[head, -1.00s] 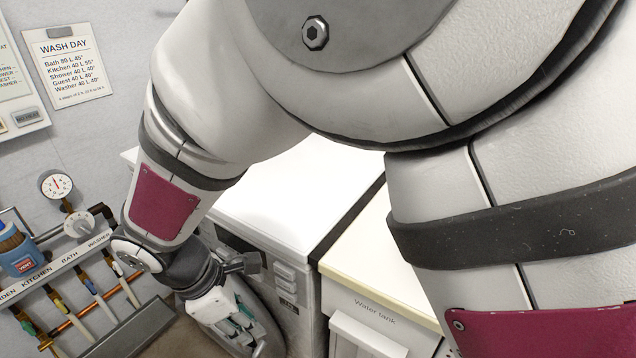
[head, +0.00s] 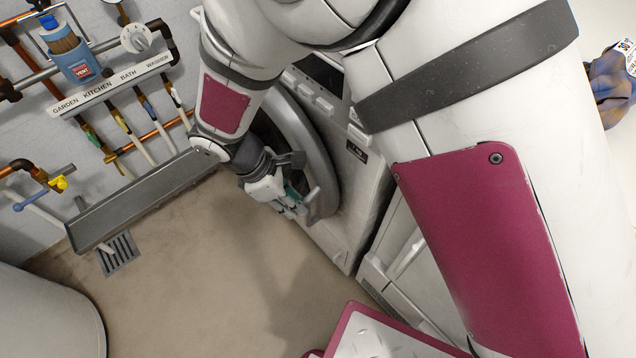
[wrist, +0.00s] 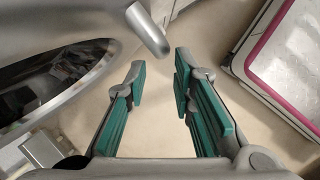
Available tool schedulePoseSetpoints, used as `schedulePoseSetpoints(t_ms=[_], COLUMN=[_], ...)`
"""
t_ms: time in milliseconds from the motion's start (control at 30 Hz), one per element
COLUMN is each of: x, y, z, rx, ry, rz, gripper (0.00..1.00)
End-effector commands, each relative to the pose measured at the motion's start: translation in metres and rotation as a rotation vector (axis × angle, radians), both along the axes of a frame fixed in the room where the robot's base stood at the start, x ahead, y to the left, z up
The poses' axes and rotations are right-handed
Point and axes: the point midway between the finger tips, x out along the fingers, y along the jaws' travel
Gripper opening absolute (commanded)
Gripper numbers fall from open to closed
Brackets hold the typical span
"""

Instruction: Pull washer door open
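The washer (head: 353,185) is a white machine in the head view with a large round silver door (head: 327,165). My arm covers part of the door. The door's silver ring (wrist: 85,22) and dark glass (wrist: 50,80) fill the left of the wrist view. A short silver bar handle (wrist: 148,28) sticks out from the door, just beyond my fingertips and slightly left of centre. It also shows in the head view (head: 312,195). My gripper (wrist: 160,68) is open, its teal-padded fingers apart with nothing between them. I cannot tell whether the door is ajar.
A white cabinet (head: 400,262) stands right of the washer. A metal trough (head: 140,203) and labelled pipes line the left wall. A floor drain (head: 118,254) and pale round tub (head: 45,315) are at lower left. Bare floor (head: 215,270) lies in front of the washer.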

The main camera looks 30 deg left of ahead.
Motion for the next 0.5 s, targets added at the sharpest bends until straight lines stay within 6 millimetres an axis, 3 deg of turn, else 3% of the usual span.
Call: schedulePoseSetpoints(t_ms=[200, 500], x=[0.009, 0.015], y=[-0.014, -0.024], z=[-0.041, -0.067], rx=[-0.002, 0.000], ry=[0.000, 0.000], rz=[0.001, 0.001], gripper=[0.23, 0.23])
